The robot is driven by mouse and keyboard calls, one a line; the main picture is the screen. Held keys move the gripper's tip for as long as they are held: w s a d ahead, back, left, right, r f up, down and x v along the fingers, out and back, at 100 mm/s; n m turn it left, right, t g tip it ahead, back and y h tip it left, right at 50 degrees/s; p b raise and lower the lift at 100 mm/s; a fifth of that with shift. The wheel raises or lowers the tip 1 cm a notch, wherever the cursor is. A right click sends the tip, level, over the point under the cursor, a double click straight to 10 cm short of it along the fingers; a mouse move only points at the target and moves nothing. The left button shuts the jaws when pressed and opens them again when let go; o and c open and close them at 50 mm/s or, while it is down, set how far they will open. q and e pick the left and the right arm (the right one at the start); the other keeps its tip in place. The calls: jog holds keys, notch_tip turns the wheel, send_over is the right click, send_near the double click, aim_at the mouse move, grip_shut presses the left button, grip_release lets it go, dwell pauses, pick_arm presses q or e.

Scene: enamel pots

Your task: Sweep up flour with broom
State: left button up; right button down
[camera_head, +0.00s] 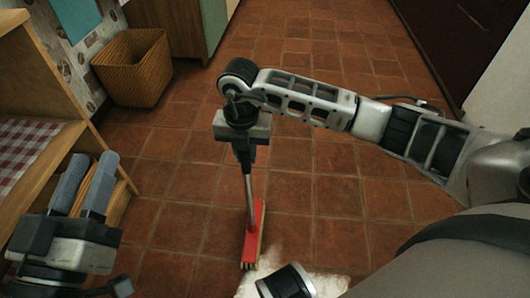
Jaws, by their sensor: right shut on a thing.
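A broom with a red head (252,238) and pale bristles stands on the tiled floor, its thin grey shaft rising from the head. My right gripper (245,158) points down and is shut on the broom's shaft; the fingers hide the upper part. White flour (325,284) lies on the floor at the bottom centre, just beside the lower end of the broom head. A round part of my own body covers some of the flour. My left gripper (85,184) is at the lower left, beside the wooden shelf, its fingers apart with nothing seen between them.
A wooden shelf unit (58,92) with a checkered cloth (28,142) stands close on the left. A wicker basket (134,68) sits by the wall at the back left. Dark cabinets (447,38) line the right. The tiled floor (312,52) between is clear.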

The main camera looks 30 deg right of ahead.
jog(key=w+a+r+p, duration=0.1)
jog(key=r, duration=0.1)
jog(key=w+a+r+p, duration=0.1)
jog(key=a+r+p, duration=0.1)
jog(key=shift+w+a+r, duration=0.1)
jog(key=shift+w+a, duration=0.05)
jog(key=shift+a, duration=0.15)
dwell(0.4)
